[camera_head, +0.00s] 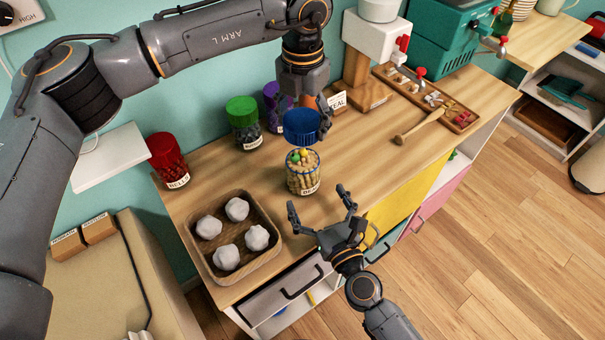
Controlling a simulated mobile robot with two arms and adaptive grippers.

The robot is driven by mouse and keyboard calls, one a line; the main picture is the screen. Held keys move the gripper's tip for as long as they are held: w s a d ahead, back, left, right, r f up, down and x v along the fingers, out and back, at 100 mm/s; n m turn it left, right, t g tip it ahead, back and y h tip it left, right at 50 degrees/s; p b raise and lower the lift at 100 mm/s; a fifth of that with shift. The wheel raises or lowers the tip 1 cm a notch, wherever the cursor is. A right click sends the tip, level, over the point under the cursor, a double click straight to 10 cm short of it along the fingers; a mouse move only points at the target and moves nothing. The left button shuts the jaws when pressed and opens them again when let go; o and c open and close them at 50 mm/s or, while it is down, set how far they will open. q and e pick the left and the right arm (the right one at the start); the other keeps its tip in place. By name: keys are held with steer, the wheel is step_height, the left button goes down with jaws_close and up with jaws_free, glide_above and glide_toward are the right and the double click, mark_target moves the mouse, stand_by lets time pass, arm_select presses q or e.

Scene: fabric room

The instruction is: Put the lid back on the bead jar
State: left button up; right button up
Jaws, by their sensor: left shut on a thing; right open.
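The bead jar (303,178) stands upright and open on the wooden counter, full of tan beads, with a green and a yellow one near the top. My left gripper (305,108) points down from above and is shut on the blue lid (302,127). The lid is held just above and slightly behind the jar's mouth; I cannot tell the exact gap. My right gripper (322,212) is open and empty, in front of the jar near the counter's front edge, its fingers apart and not touching the jar.
Red-lidded (168,160), green-lidded (244,122) and purple (275,105) jars stand along the back. A wooden tray (213,271) with several grey lumps sits left of the bead jar. A mallet (420,128) and a compartment tray (464,123) lie to the right.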

mark_target(303, 152)
steer(key=x, duration=0.8)
steer(key=shift+s, duration=0.1)
steer(key=c, duration=1.8)
arm_select(q)
steer(key=shift+f, duration=2.5)
steer(key=shift+f, duration=0.1)
steer(key=shift+f, duration=0.75)
steer(key=shift+f, duration=0.6)
